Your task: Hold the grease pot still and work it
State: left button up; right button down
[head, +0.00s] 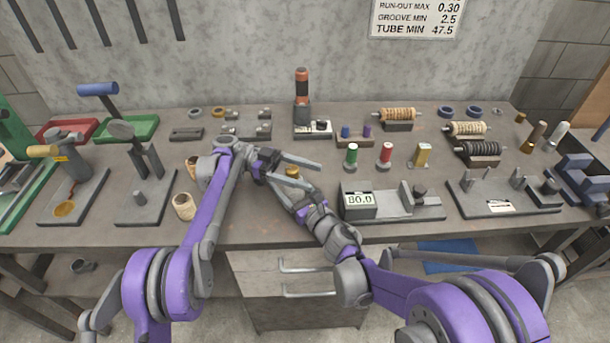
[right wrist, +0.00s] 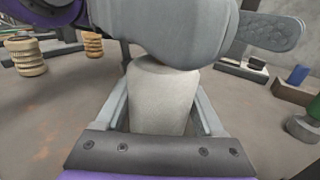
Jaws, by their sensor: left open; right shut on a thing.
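In the right wrist view, a pale grey, tapered body, which looks like the grease pot (right wrist: 162,100), stands between the fingers of my right gripper (right wrist: 160,110). The right gripper is shut on its sides. A large grey part, apparently of my left arm, covers the pot's top. In the head view, my left gripper (head: 307,183) is open, with its fingers spread around a small gold-coloured top (head: 293,172). Whether the fingers touch it cannot be told. My right gripper is mostly hidden there behind the left one, and the pot's body is hidden too.
The bench front left of centre is bare.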

pick_arm(q)
notch_tip(320, 180, up, 10)
jog(key=shift+f, duration=0.25)
jog(key=a+f+t, duration=0.1)
jog(key=w+a+f+n+t, duration=0.1)
jog(key=a, duration=0.1)
jog(key=a+f+n+t+h, duration=0.1)
jog(key=f, duration=0.1)
jog(key=shift+w+a+f+t, duration=0.1)
jog(key=shift+w+a+t, duration=0.2)
jog(key=shift+a, duration=0.1)
jog(key=a+f+n+t, duration=0.4)
jog(key=a+f+t, duration=0.1)
jog(key=a, duration=0.2)
jog(key=d, duration=1.2)
jog(key=shift+f+t+h, duration=0.15)
jog(key=shift+t+h, duration=0.15)
jog(key=shift+d, duration=0.1)
grip_shut()
